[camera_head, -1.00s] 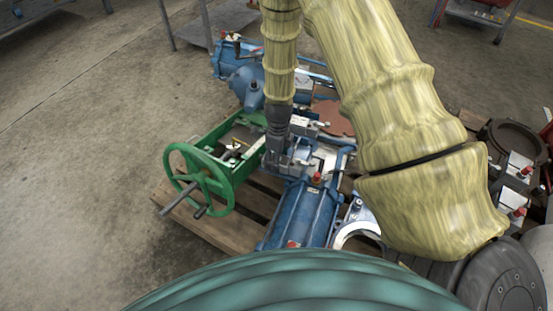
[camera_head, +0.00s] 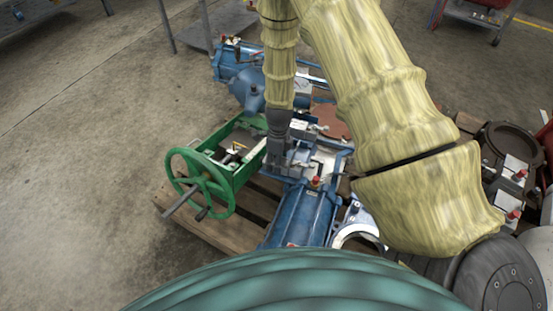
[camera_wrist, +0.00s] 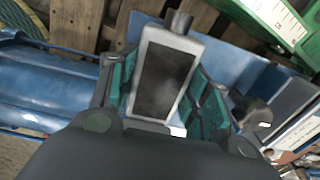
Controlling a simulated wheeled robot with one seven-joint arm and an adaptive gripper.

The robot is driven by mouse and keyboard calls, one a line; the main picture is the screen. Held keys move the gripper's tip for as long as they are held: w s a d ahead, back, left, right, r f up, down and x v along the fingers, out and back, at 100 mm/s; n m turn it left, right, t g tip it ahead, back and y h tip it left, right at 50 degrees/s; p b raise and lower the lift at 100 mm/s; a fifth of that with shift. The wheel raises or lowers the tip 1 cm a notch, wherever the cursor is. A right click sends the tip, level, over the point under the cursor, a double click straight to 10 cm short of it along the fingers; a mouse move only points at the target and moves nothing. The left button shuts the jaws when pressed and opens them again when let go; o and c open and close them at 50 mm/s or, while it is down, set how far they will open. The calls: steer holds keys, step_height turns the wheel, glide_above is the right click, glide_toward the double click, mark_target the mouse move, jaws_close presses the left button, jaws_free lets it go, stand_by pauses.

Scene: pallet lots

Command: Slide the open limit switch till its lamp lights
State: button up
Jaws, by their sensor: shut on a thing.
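My gripper (camera_head: 288,166) reaches down over the blue actuator (camera_head: 304,212) on the pallet. In the wrist view my gripper (camera_wrist: 166,100) has its teal-padded fingers on both sides of a small grey box with a dark face, which looks like the limit switch (camera_wrist: 165,78). The fingers are shut on it. A short round stub stands at its top end. In the head view my gripper and arm hide most of the switch. I see no lit lamp on it, and I cannot tell where its lamp is.
A green frame with a handwheel (camera_head: 203,184) stands close to the left of my gripper. A second blue valve unit (camera_head: 245,78) lies behind. Pallet boards (camera_head: 222,232) show below. A dark round flange (camera_head: 512,142) is at right. Open concrete floor lies left.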

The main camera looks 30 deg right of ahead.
steer(key=o, duration=1.4)
steer(key=shift+o, duration=0.2)
steer(key=shift+r, duration=0.1)
step_height(320, 180, up, 12)
steer(key=shift+w+d, duration=0.35)
steer(key=shift+d, duration=0.1)
